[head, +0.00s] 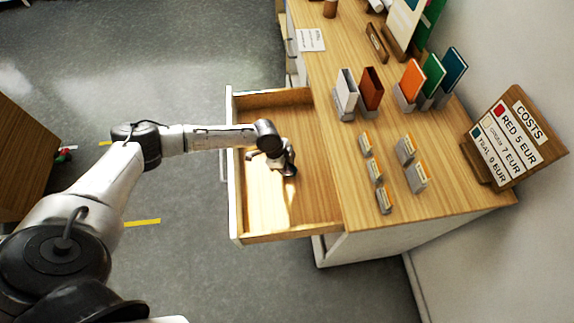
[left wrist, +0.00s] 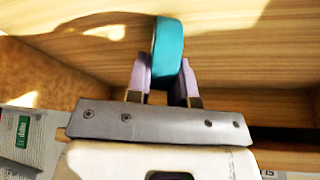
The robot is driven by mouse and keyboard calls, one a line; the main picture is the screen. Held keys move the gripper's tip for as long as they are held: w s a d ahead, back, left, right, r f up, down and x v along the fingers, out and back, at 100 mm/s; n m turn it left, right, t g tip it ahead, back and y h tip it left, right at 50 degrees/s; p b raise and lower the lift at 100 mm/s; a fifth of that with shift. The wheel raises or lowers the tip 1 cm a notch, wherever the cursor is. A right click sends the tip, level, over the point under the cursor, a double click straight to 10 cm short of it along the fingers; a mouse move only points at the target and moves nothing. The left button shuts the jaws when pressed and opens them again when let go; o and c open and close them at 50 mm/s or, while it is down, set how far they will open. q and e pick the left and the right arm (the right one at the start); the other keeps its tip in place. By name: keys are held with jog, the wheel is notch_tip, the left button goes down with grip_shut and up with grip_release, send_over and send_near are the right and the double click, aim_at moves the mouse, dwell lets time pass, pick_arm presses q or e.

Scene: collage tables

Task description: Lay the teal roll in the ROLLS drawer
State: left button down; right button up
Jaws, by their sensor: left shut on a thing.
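The teal roll (left wrist: 168,48) is between the two pale purple fingertips of my left gripper (left wrist: 163,75) in the left wrist view, standing on edge. The gripper is shut on it. In the head view my left gripper (head: 287,168) points down inside the open wooden drawer (head: 262,212), and the roll cannot be made out there. Wooden drawer surfaces (left wrist: 245,48) surround the roll in the wrist view; I cannot tell whether it touches the floor. No ROLLS label is readable on the drawer. My right gripper is not in view.
The wooden counter (head: 365,215) stands right of the drawer, with coloured cards in grey holders (head: 371,90), small card stands (head: 375,170) and a COSTS board (head: 515,140). A white paper (head: 310,40) lies at the back. The rest of the drawer looks empty.

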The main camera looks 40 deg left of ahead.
pick_arm(q)
jog(key=shift+f, duration=0.15)
jog(key=c, duration=1)
grip_release()
jog(key=shift+a+r, duration=0.1)
jog(key=shift+r, duration=0.4)
jog(key=p+v, duration=0.2)
jog(key=v, duration=0.9)
jog(key=shift+s+a, duration=0.15)
jog(key=shift+r, duration=0.1)
